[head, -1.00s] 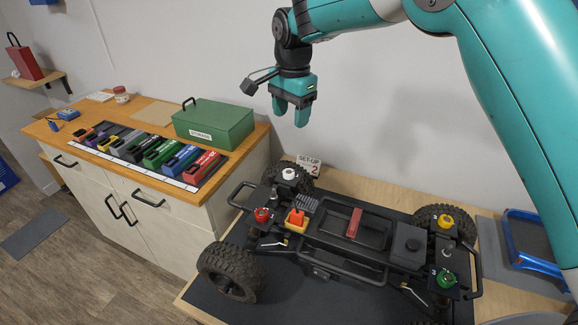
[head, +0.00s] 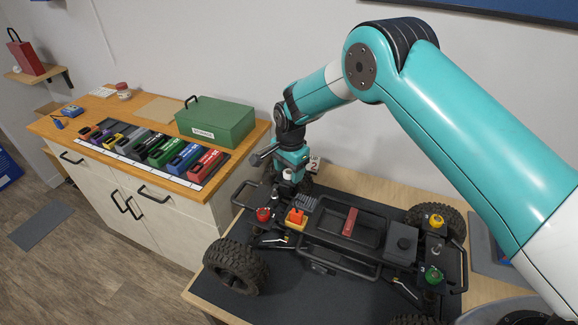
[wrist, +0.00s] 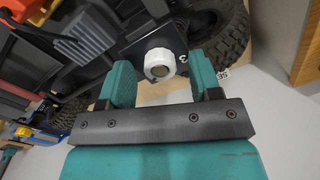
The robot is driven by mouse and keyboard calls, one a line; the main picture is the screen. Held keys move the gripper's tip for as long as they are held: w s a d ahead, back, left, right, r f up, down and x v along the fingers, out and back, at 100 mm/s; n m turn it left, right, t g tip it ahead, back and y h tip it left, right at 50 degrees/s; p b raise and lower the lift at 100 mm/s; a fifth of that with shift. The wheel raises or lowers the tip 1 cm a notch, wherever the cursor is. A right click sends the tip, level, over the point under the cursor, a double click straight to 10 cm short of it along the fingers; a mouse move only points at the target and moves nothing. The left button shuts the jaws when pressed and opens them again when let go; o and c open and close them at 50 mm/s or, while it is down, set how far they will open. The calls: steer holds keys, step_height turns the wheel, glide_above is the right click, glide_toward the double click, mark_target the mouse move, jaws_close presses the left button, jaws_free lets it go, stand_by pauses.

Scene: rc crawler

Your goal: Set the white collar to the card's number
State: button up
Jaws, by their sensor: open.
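The white collar (wrist: 159,64) is a round knob on the crawler's black chassis, and a digit that looks like a 3 is printed beside it. In the head view the white collar (head: 287,174) shows at my gripper's tips. My gripper (wrist: 160,60) is open and points down, with one teal finger on each side of the collar in the wrist view. I cannot tell whether they touch it. The set-up card (head: 314,165) behind the gripper shows a 2, its left part hidden by my gripper. Only a corner of the card (wrist: 223,73) shows in the wrist view.
The crawler also carries a red collar (head: 264,214), a yellow collar (head: 436,221) and a green collar (head: 433,275). Its tyre (wrist: 222,40) is close beside the fingers. A green box (head: 216,122) and coloured cases stand on the left cabinet.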

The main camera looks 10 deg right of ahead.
steer(key=shift+f, duration=0.1)
steer(key=c, duration=0.9)
steer(key=shift+c, duration=0.2)
